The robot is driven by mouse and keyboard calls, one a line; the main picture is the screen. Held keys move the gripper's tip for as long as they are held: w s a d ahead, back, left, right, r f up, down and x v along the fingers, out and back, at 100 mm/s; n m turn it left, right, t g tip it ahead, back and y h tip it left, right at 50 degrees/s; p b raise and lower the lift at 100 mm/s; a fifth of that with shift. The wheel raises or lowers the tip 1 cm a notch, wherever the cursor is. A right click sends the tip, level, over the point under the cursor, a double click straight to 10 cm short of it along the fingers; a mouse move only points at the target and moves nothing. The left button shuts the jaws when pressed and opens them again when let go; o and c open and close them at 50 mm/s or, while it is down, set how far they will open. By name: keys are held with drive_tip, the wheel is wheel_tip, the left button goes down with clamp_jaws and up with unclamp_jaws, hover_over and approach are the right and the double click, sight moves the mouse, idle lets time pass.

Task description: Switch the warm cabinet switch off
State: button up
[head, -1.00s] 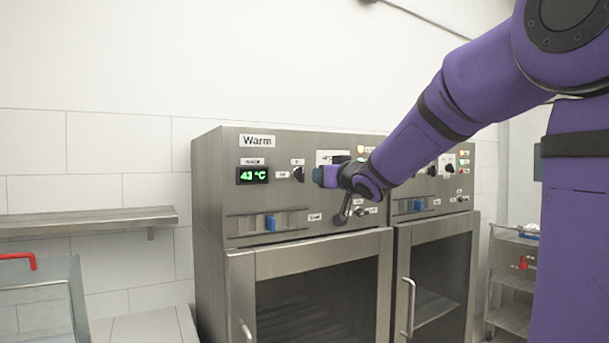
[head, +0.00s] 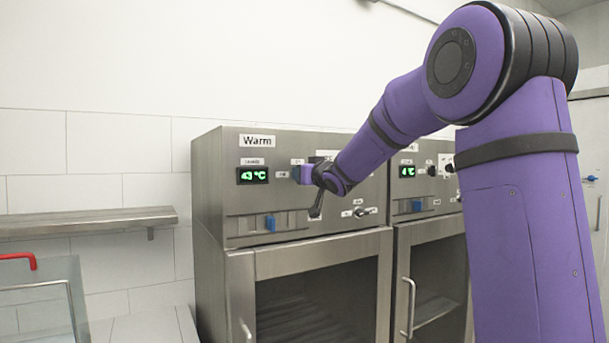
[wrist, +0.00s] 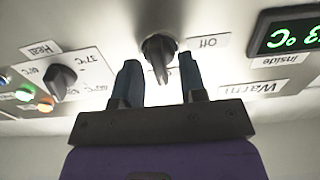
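The warm cabinet (head: 222,200) stands in the middle of the head view, labelled Warm, with a green 43 °C display (head: 253,175). Its black switch knob (wrist: 158,46) shows in the wrist view, whose picture is upside down. The knob's handle points down that picture, and the Off label (wrist: 208,42) is to its right. My gripper (wrist: 161,70) is open, with one blue fingertip on each side of the knob's handle. I cannot tell whether they touch it. In the head view my gripper (head: 299,174) hides the knob, right of the display.
A temperature dial (wrist: 63,78) and indicator lights are beside the switch. A second cabinet (head: 428,235) adjoins at right. A wall shelf (head: 85,221) and glass-sided cart are at left.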

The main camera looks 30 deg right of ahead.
clamp_jaws()
drive_tip(key=shift+n, duration=0.4)
drive_tip(key=n, duration=1.7)
drive_tip(key=shift+a+f, duration=0.25)
idle(0.4)
